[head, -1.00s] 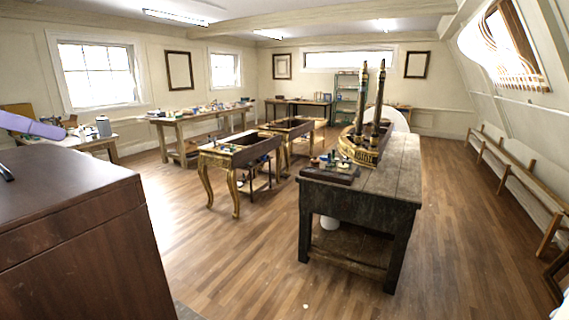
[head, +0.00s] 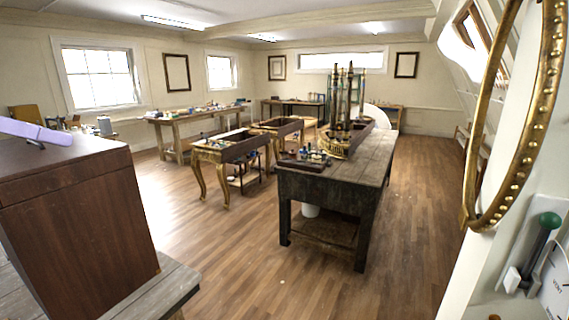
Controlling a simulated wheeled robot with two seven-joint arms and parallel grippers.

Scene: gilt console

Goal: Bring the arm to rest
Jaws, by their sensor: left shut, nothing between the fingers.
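My left arm's purple link (head: 28,130) comes in at the left edge, above the top of a dark brown wooden cabinet (head: 80,215). My left gripper (head: 36,144) is a small dark shape just under the purple link, at the cabinet's far top edge. It is shut and holds nothing. I cannot tell whether it touches the cabinet top. My right gripper is not in view.
A dark workbench (head: 325,188) with tools stands in the middle, with gilt-legged tables (head: 222,150) behind it. A gilt oval frame (head: 475,140) and a green-knobbed lever (head: 549,221) are close on the right. The wooden floor (head: 230,255) between is clear.

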